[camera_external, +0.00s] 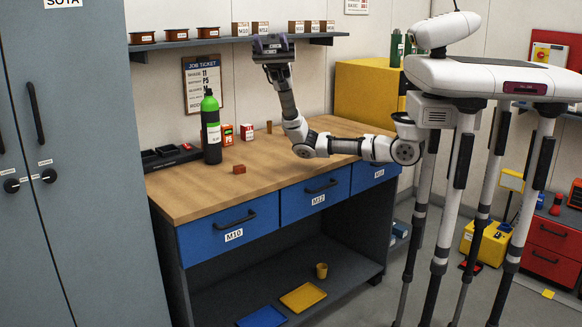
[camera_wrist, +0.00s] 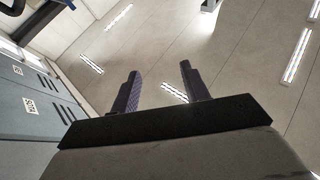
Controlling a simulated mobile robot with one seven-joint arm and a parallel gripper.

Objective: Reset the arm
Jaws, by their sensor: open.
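My gripper (camera_external: 271,42) is raised above the wooden workbench (camera_external: 200,192), in front of the wall shelf. It points upward. In the wrist view its two dark fingers (camera_wrist: 160,88) stand apart with nothing between them. Behind them the wrist view shows the ceiling with strip lights and, at the left, the upper part of grey lockers (camera_wrist: 35,105). My arm reaches from the right, bends low over the bench, then rises to the gripper.
A green-topped black bottle (camera_external: 211,135), a small red-brown block (camera_external: 239,169) and small boxes (camera_external: 246,131) stand on the bench. The shelf (camera_external: 170,45) carries several small bins and boxes close to the gripper. A yellow cabinet (camera_external: 365,95) stands behind my arm. The bench front is clear.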

